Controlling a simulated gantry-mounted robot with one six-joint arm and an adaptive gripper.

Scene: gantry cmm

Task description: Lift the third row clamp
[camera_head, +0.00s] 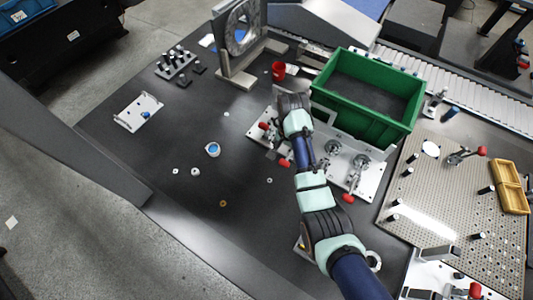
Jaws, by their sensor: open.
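A row of toggle clamps with red handles stands on a white plate (369,186) at the middle right, in front of the green bin. One red handle (265,126) shows left of my arm, another (285,162) lies just below it, and a third (348,198) is at the right end under a metal clamp (360,161). Another metal clamp (333,147) stands right of my arm. My arm crosses the plate and hides part of the row.
A green bin (330,110) stands behind the clamps, with a red cup (278,71) to its left. A perforated plate (425,205) with pegs and a yellow tray (511,187) lies right. Small rings and a round blue-topped part (213,149) lie on the mostly clear left tabletop.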

